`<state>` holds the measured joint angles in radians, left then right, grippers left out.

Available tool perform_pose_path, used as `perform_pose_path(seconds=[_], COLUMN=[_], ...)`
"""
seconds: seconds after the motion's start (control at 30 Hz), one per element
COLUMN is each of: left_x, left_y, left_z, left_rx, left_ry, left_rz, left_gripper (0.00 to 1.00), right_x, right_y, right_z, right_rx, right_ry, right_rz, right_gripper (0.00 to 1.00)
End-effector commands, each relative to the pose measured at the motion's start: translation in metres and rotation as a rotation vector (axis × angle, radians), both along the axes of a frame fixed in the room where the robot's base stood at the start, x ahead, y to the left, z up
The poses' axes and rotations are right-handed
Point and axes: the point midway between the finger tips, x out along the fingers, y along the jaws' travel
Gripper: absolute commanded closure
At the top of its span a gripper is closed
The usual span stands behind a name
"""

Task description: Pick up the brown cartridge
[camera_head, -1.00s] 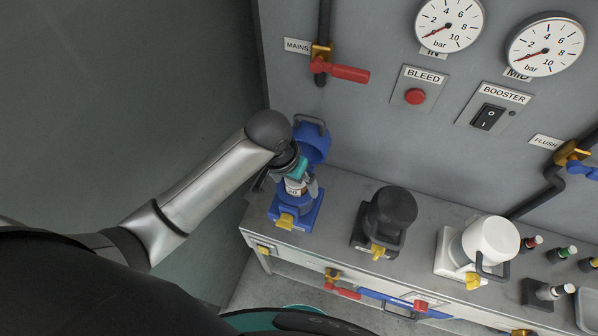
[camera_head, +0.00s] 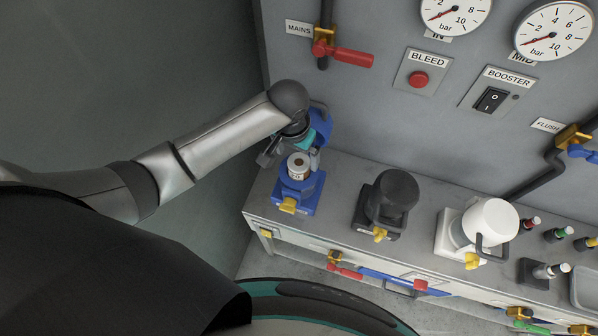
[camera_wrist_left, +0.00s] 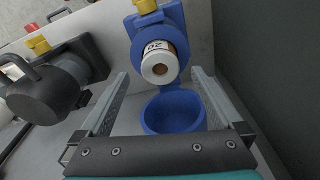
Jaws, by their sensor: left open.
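The cartridge (camera_head: 298,164) stands in the blue housing (camera_head: 302,190) at the left end of the bench, its pale, hollow-centred top exposed. In the left wrist view the cartridge (camera_wrist_left: 158,64) shows a white label with "20", a brownish band and a pale end with a dark hole. The blue housing's round lid (camera_wrist_left: 172,112) hangs open beside it. My left gripper (camera_head: 290,156) is open and empty, just above and behind the cartridge. In the wrist view its fingers (camera_wrist_left: 160,74) are spread to either side of the cartridge, apart from it. My right gripper is not in view.
A black housing (camera_head: 388,200) and a white housing (camera_head: 480,228) stand to the right on the bench, with several small coloured-capped items beyond. The panel behind carries a red-handled MAINS valve (camera_head: 343,53), gauges and a booster switch (camera_head: 490,100). A dark wall is on the left.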

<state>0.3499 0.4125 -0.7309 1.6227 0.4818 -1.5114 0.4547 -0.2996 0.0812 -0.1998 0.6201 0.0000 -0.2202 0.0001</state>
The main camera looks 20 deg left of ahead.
Motion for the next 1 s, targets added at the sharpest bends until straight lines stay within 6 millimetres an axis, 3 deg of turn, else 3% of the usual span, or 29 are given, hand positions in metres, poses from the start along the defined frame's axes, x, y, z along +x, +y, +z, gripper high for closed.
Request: perform_pose_path(seconds=[0.17,0.53,0.87,1.0], left_x=[0.002,0.01,0.01,0.01], left_y=[-0.001,-0.003,-0.002,-0.002], left_z=[-0.008,-0.049,-0.054,-0.054], left_rx=[0.0,0.0,0.0,0.0], left_ry=[0.0,0.0,-0.002,-0.001], left_rz=[0.0,-0.001,-0.001,-0.001], left_gripper=[0.0,0.0,0.0,0.15], right_x=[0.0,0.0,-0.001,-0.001], right_y=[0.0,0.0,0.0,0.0], right_z=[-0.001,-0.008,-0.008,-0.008], right_rx=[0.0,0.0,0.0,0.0], right_ry=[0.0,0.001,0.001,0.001], right_rz=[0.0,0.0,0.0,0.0], right_gripper=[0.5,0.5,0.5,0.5])
